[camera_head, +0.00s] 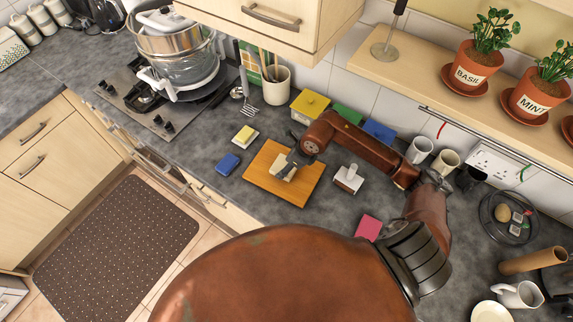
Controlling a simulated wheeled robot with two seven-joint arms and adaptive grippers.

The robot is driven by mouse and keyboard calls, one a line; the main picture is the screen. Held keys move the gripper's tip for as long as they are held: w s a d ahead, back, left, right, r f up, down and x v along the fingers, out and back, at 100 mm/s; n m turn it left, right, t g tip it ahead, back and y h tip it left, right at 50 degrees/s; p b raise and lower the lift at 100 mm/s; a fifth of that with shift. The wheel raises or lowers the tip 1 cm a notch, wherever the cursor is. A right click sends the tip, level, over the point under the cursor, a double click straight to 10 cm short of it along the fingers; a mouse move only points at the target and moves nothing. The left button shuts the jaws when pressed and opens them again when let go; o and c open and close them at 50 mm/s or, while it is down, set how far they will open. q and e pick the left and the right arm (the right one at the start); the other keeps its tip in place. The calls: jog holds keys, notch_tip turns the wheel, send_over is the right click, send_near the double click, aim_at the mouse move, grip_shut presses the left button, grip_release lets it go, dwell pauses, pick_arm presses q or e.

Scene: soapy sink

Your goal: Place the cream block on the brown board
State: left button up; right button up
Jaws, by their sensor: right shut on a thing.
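The brown board (256,178) lies flat on the dark grey counter near its front edge. The cream block (281,174) is over the middle of the board. My right gripper (289,164) is shut on the cream block, reaching in from the right. I cannot tell whether the block's underside touches the board. Part of the block is hidden by the gripper. My left gripper is not in view.
A blue block (228,164) and a yellow-and-white sponge (245,135) lie left of the board. A white block-like item with a handle (348,178) stands to the right. A yellow box (310,106) and a utensil crock (276,86) stand behind.

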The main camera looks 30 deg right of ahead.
aim_at(293, 172)
jog(key=shift+f, duration=0.3)
jog(key=o, duration=1.4)
jog(key=shift+c, duration=0.2)
jog(key=shift+b+v, duration=0.55)
jog(key=shift+v, duration=3.25)
